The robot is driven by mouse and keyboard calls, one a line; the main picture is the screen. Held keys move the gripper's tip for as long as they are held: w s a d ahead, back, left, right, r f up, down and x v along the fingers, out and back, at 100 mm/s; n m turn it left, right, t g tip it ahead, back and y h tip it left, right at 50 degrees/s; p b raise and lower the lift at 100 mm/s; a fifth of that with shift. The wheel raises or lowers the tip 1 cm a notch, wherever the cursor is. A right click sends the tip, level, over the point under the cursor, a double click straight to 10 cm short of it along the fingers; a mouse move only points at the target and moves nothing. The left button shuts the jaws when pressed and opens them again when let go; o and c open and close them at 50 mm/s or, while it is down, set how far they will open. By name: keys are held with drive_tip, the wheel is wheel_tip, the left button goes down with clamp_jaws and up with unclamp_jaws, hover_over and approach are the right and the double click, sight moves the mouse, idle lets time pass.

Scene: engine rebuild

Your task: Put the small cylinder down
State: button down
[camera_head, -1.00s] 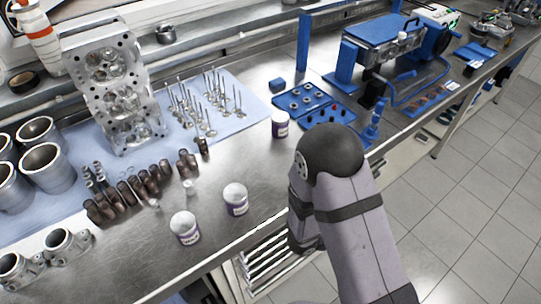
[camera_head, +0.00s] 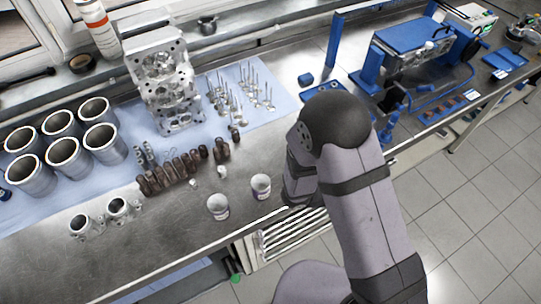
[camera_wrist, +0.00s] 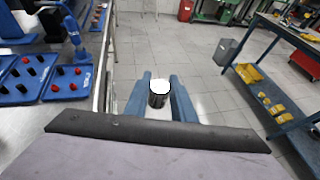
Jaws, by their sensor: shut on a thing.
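The small cylinder (camera_wrist: 158,98) shows in the wrist view, dark-sided with a bright white top. My gripper (camera_wrist: 161,84) is shut on it, with one blue finger on each side. Behind it in that view is the grey tiled floor, beyond the workbench edge, so it appears held in the air. In the head view my forearm and elbow hide the gripper and the cylinder.
The metal workbench (camera_head: 120,250) carries white cups (camera_head: 218,207), a row of dark brown parts (camera_head: 178,170), a cylinder head (camera_head: 165,80), valves (camera_head: 240,90) and large metal sleeves (camera_head: 60,155). Blue trays (camera_wrist: 35,75) lie left in the wrist view. Bare bench shows around the cups.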

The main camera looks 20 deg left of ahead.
drive_tip(key=s+f+m+g+h+b, duration=0.1)
drive_tip(key=s+f+m+g+b, duration=0.2)
drive_tip(key=s+m+g, duration=0.5)
drive_tip(key=s+a+f+m+g+y+b, duration=0.2)
drive_tip(key=s+a+m+g+y, duration=0.15)
drive_tip(key=a+m+g, duration=0.2)
drive_tip(key=s+a+f+m+g+y+b, duration=0.2)
drive_tip(key=s+a+f+m+g+y, duration=0.1)
drive_tip(key=a+m+g+y, duration=0.3)
drive_tip(key=w+a+r+m+y+b, duration=0.1)
drive_tip(key=a+m+y, duration=0.2)
drive_tip(key=a, duration=0.2)
drive_tip(key=w+a+r+m+t+y+b, duration=0.1)
drive_tip(key=a+m+y+b, duration=0.1)
drive_tip(key=a+m+y, duration=0.2)
drive_tip(key=w+a+r+m+t+y+b, duration=0.1)
drive_tip(key=a+m+y, duration=0.2)
drive_tip(key=a, duration=0.5)
drive_tip(key=shift+w+a+r+m+y, duration=0.25)
drive_tip(key=shift+m+y, duration=0.1)
drive_tip(key=shift+m, duration=0.3)
drive_tip(key=w+a+r+m+t+y+b, duration=0.5)
drive_tip(key=w+a+r+m+t+b, duration=0.15)
drive_tip(key=w+a, duration=0.3)
drive_tip(key=w+d+f+m+t+y+b, duration=0.1)
drive_tip(key=w+m+t+b, duration=0.25)
drive_tip(key=w, duration=0.65)
drive_tip(key=shift+w+f+p, duration=0.1)
drive_tip(key=shift+f+p, duration=0.95)
drive_tip(key=shift+f, duration=4.15)
